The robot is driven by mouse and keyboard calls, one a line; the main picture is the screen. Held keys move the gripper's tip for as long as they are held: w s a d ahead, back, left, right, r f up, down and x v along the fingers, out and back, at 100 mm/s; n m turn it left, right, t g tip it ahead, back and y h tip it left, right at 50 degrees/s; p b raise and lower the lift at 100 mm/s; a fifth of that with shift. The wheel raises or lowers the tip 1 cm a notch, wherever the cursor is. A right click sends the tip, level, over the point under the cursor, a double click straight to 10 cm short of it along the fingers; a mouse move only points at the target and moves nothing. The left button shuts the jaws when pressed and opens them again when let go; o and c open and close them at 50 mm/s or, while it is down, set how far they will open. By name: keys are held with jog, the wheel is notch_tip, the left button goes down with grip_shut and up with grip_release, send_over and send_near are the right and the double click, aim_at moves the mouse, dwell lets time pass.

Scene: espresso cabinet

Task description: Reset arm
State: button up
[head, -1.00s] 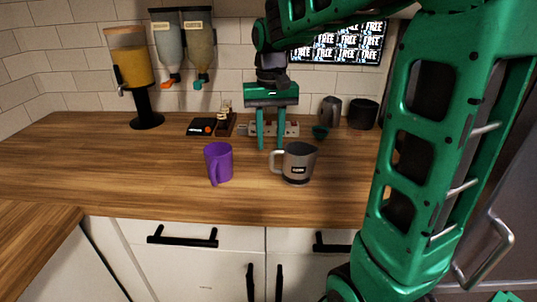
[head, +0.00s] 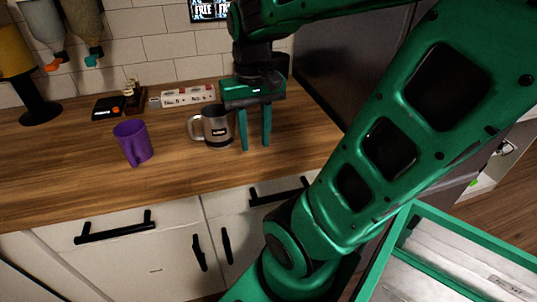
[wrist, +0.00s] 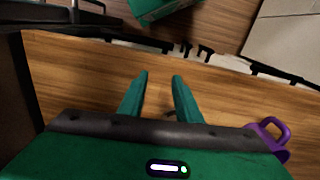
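My gripper (head: 255,148) points down over the wooden counter, just right of the grey mug (head: 218,127) in the head view. Its two green fingers are apart with nothing between them, and they also show apart in the wrist view (wrist: 160,76). The grey mug stands upright with its handle to the left. A purple mug (head: 133,142) stands further left on the counter, and part of it shows at the right edge of the wrist view (wrist: 272,140). The grey mug is not clearly visible in the wrist view.
The wooden counter (head: 60,185) has white drawers (head: 120,250) with black handles below. A power strip (head: 188,96), a black scale (head: 108,107) and dispensers (head: 85,30) are at the back. A green-rimmed tray (head: 470,245) is at lower right.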

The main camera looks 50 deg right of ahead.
jog(key=s+f, duration=0.3)
jog(key=s, duration=0.2)
jog(key=shift+s+d+f, duration=0.15)
jog(key=shift+s+f, duration=0.15)
jog(key=shift+s, duration=0.1)
dwell(0.8)
